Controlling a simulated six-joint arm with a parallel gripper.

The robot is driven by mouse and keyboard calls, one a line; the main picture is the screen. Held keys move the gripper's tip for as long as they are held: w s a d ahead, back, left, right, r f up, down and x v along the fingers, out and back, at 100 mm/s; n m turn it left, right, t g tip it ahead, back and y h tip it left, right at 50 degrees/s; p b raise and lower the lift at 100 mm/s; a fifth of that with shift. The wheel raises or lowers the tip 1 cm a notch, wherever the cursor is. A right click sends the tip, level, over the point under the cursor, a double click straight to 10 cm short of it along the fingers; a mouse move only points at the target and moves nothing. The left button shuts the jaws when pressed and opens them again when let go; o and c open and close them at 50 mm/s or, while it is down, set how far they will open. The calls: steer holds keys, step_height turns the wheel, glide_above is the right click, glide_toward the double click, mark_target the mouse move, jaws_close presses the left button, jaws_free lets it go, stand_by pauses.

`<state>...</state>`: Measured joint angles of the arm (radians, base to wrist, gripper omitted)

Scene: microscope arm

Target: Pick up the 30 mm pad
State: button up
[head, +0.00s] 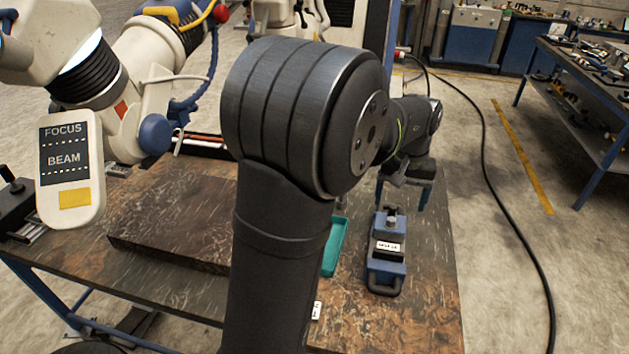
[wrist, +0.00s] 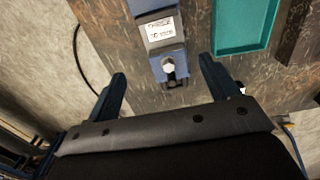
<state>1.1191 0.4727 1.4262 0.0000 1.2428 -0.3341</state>
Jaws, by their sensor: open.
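No piece that I can clearly read as the 30 mm pad shows in either view. A small white label (head: 316,310) shows beside my arm at the front of the table; what it belongs to is mostly hidden. My gripper (wrist: 163,86) is open and empty in the wrist view, its two dark blue fingers wide apart. A blue fixture (head: 386,252) with a white label and a pale knob stands on the table. In the wrist view the knob (wrist: 168,68) appears between the fingertips, and the label is too blurred to read surely.
A teal tray (head: 335,246) lies left of the fixture, partly behind my arm; it also shows in the wrist view (wrist: 250,50). A raised dark slab (head: 170,225) lies on the left. A white microscope arm (head: 110,80) hangs over it.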

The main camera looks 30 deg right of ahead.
mark_target(388, 248)
step_height(388, 248, down, 18)
steer(key=shift+a+r, duration=0.1)
steer(key=shift+r, duration=0.05)
steer(key=c, duration=1.3)
steer(key=shift+r, duration=0.1)
steer(key=shift+c, duration=1.2)
